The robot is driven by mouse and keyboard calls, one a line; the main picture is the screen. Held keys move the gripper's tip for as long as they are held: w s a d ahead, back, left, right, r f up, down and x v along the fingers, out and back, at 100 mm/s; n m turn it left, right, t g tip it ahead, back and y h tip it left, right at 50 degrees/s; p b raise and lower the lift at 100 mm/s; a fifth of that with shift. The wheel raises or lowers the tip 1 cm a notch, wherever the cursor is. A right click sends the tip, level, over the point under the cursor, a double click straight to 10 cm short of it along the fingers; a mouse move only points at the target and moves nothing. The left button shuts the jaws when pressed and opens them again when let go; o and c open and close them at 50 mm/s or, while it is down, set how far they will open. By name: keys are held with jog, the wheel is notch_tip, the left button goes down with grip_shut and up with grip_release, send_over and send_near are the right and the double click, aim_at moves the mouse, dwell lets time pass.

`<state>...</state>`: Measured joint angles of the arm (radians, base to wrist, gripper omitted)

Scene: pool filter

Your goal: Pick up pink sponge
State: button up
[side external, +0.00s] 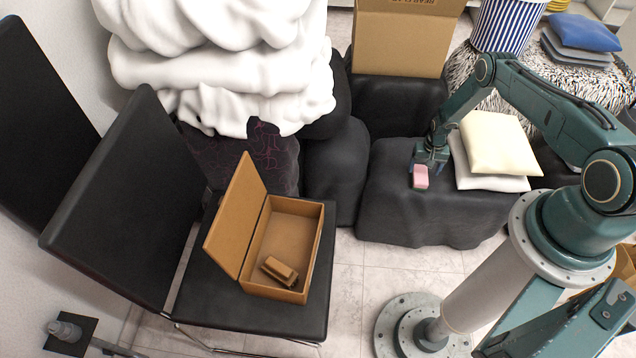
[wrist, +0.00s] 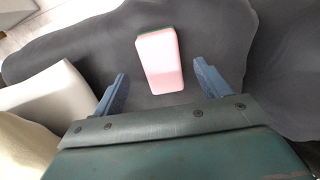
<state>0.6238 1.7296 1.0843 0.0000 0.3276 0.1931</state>
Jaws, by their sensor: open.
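In the wrist view the sponge (wrist: 160,60) lies ahead of my gripper (wrist: 162,85), between the lines of the two blue fingers. My gripper (side external: 428,165) is open and empty, right above and behind the sponge in the side view. I cannot tell whether a finger touches it.
Cream and white cushions (side external: 500,145) are stacked right beside my gripper. A cardboard box (side external: 400,40) stands behind. An open brown box (side external: 315,240) with a small brown block (side external: 279,271) sits on a black chair (side external: 210,290) at left. Tiled floor lies between.

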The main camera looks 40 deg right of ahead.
aim_at(421, 175)
jog(key=shift+f, duration=2.5)
jog(key=c, duration=1)
